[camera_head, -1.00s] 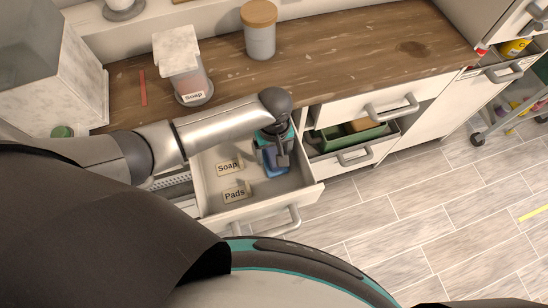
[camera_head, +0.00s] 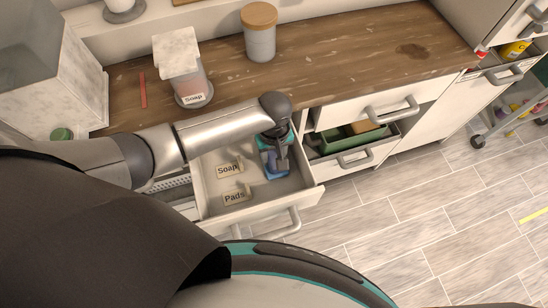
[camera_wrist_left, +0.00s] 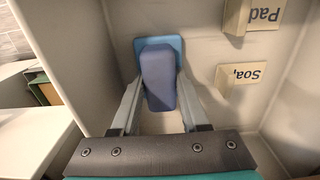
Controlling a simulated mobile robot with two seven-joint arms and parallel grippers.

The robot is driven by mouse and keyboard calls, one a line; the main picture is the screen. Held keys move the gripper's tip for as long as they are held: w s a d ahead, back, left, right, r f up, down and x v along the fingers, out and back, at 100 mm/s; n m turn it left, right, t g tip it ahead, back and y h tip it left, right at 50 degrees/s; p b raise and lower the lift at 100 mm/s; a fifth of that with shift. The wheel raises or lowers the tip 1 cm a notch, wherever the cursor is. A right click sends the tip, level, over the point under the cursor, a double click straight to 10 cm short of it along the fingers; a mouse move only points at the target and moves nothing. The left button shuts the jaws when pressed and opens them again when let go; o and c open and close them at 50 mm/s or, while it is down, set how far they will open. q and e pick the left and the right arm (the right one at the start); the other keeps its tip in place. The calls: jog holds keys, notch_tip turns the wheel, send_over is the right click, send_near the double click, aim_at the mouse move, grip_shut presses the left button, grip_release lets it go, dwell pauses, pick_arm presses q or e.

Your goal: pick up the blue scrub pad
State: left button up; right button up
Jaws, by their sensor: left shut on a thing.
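The blue scrub pad (camera_wrist_left: 158,80), a blue-violet block, is between the fingers of my left gripper (camera_wrist_left: 160,100) in the left wrist view. The fingers are shut on its two sides. A lighter blue flat piece (camera_wrist_left: 172,46) shows behind the block; I cannot tell whether they are joined. In the head view my left gripper (camera_head: 277,158) points down into the open drawer (camera_head: 258,206), at its right side, with blue (camera_head: 271,168) showing at its fingers. Whether the pad touches the drawer floor is unclear. My right gripper is not in view.
Labels reading "Soap" (camera_head: 229,168) and "Pads" (camera_head: 236,195) stand in the drawer left of my gripper. Another open drawer to the right holds a green box (camera_head: 345,139). A soap dispenser (camera_head: 183,75) and a lidded canister (camera_head: 260,35) stand on the wooden counter (camera_head: 350,50).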

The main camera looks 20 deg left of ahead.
aim_at(274, 155)
pick_arm(q)
jog(key=shift+r, duration=0.1)
grip_shut()
jog(key=shift+r+p, duration=0.3)
jog(key=shift+r, duration=0.3)
notch_tip(274, 155, up, 19)
jog(key=p, duration=0.5)
jog(key=shift+f+p, duration=0.15)
jog(key=shift+p, duration=0.15)
